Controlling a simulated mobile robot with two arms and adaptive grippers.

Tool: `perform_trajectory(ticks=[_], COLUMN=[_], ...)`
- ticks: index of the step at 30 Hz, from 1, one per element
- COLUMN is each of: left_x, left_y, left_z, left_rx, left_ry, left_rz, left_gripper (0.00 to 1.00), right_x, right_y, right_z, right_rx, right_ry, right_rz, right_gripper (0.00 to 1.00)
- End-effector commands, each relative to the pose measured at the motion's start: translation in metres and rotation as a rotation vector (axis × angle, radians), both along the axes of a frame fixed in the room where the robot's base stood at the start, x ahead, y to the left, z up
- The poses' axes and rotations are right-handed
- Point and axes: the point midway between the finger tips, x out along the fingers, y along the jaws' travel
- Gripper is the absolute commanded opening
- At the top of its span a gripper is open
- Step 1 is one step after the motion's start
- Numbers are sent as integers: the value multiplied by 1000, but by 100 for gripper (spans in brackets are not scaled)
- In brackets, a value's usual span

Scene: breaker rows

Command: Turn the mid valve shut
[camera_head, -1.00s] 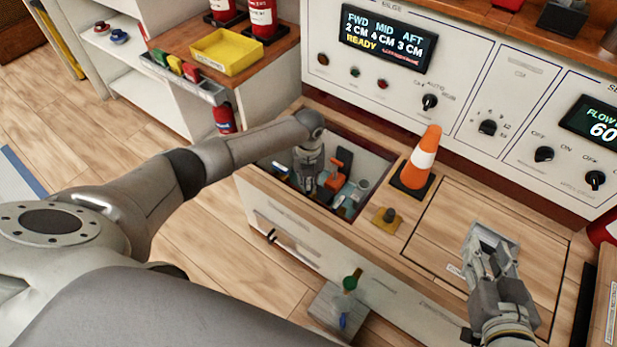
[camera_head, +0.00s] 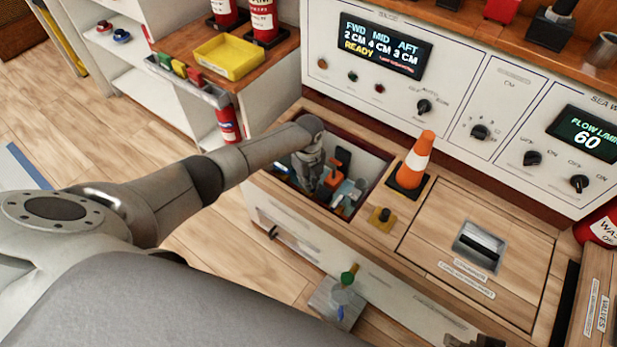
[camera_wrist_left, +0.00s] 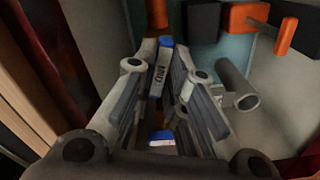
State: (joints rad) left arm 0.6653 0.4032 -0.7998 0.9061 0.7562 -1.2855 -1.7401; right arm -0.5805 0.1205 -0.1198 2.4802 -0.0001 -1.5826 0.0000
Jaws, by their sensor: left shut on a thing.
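My left gripper (camera_head: 310,182) reaches down into the open hatch in the wooden counter. In the left wrist view its two fingers (camera_wrist_left: 165,58) are closed on a narrow pale valve handle (camera_wrist_left: 158,78) with a small, partly legible label that seems to read MID. Blue shows at its far end and again between the finger bases. The valve's body is mostly hidden by the fingers.
Orange-and-black parts (camera_wrist_left: 249,17) and a grey pipe end (camera_wrist_left: 236,84) sit close beside the fingers. An orange cone (camera_head: 416,160) stands right of the hatch. The panel display (camera_head: 385,43) reads FWD 2, MID 4, AFT 3 CM, READY. A closed lid (camera_head: 450,265) lies right.

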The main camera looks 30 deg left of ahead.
Motion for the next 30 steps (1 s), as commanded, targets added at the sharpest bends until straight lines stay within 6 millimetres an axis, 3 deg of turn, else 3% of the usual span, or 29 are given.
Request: perform_trajectory(ticks=[4,12,19,30], left_x=[2,2,2,2], left_y=[1,2,2,2], left_z=[3,3,2,2], left_rx=[1,3,2,3], left_ry=[-5,-4,-5,-7], left_rz=[117,267,327,343], left_gripper=[0,0,0,0], right_x=[1,10,12,13], right_y=[0,2,3,3], right_z=[8,-25,-37,-40], right_rx=[0,1,0,0], right_ry=[-1,16,21,20], right_rz=[0,2,2,2], right_gripper=[34,34,34,34])
